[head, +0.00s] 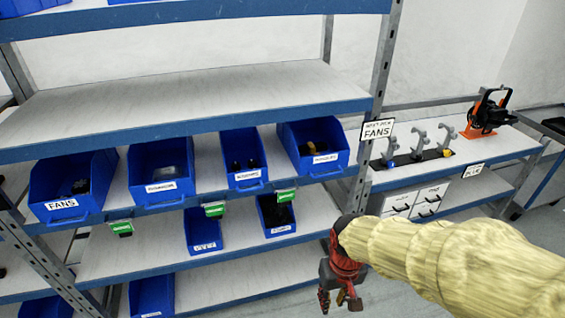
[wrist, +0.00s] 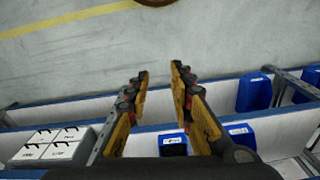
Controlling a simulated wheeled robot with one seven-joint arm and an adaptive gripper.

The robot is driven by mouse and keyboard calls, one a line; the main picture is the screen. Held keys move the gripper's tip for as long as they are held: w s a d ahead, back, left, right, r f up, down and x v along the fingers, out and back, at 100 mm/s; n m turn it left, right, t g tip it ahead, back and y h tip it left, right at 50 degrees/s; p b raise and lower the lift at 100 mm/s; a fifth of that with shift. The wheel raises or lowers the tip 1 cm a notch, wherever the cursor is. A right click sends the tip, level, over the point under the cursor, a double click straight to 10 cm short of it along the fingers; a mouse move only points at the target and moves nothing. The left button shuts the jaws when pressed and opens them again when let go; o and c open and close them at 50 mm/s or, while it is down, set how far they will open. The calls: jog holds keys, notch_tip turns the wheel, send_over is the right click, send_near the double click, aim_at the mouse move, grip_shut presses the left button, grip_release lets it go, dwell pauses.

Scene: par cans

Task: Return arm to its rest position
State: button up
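My gripper (head: 340,296) hangs at the end of my arm in the lower right of the head view, in front of the shelf's right post. My arm, in a pale yellow sleeve, reaches in from the right of the head view. The gripper looks clear of the shelf and bins, though the exact gap cannot be told.
A shelf rack (head: 200,127) with blue bins (head: 73,190) fills the left and middle. A bench (head: 450,150) at right carries grey hooked holders (head: 419,142) and an orange-black device (head: 489,112). White drawers (head: 412,200) sit beneath. Open floor (wrist: 60,65) shows in the wrist view.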

jog(key=s+d+r+m+t, duration=0.1)
jog(key=s+d+r+t, duration=0.1)
jog(key=r, duration=0.6)
jog(key=s+d+r+m+t, duration=0.1)
jog(key=s+d+r+t, duration=0.2)
jog(key=r, duration=0.6)
jog(key=s+d, duration=0.1)
jog(key=s, duration=0.1)
jog(key=shift+s+d+r, duration=0.25)
jog(key=shift+s, duration=0.05)
